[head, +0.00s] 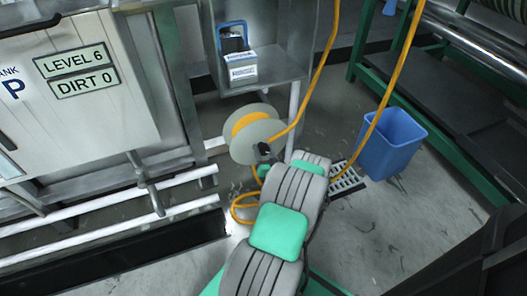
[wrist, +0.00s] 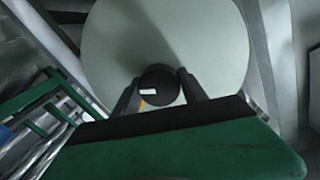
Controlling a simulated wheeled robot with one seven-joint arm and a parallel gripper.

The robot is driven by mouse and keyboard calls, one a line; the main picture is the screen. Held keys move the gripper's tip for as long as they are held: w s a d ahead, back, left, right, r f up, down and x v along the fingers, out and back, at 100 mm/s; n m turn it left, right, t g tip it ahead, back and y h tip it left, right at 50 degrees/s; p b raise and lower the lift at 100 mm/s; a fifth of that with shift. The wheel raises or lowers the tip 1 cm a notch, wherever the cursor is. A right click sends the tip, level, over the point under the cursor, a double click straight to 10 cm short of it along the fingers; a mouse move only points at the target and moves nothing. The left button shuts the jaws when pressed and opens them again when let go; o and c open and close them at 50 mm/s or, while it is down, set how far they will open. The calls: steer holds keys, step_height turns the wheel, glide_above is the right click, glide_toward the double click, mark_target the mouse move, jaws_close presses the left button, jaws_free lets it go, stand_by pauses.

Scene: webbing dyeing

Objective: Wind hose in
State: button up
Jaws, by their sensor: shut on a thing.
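A hose reel (head: 256,135) with pale grey round flanges and orange hose wound on it stands low beside a metal stand. In the wrist view, its pale flange (wrist: 110,45) fills the upper middle. My gripper (head: 264,152) is at the front of the reel. In the wrist view, my gripper (wrist: 158,90) has its two dark fingers closed on either side of a round black crank knob (wrist: 158,79) in front of the flange. The orange hose (head: 313,85) runs from the reel up past the top edge. Loose hose (head: 240,207) lies on the floor, partly hidden by my arm.
A blue bin (head: 392,143) stands right of the reel, near a floor grate (head: 347,180). White pipes (head: 110,224) and a tank panel (head: 80,85) are at left. A box (head: 240,68) sits on the metal stand. A green-framed machine (head: 450,125) is at right.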

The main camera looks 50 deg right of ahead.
steer(key=m+b, duration=0.1)
steer(key=m, duration=0.1)
steer(key=m+b, duration=0.1)
steer(key=m, duration=0.2)
steer(key=shift+s+d+f, duration=0.1)
steer(key=shift+s+d, duration=0.05)
steer(key=m+b, duration=0.1)
steer(key=m, duration=0.3)
steer(key=shift+y, duration=0.3)
steer(key=m+b, duration=0.1)
steer(key=m, duration=0.4)
steer(key=shift+y+b, duration=0.3)
steer(key=shift+b, duration=0.05)
steer(key=m+b, duration=0.1)
steer(key=m, duration=0.3)
steer(key=shift+m+y, duration=0.3)
steer(key=shift+m, duration=0.1)
steer(key=o, duration=1.1)
steer(key=shift+o, duration=1.1)
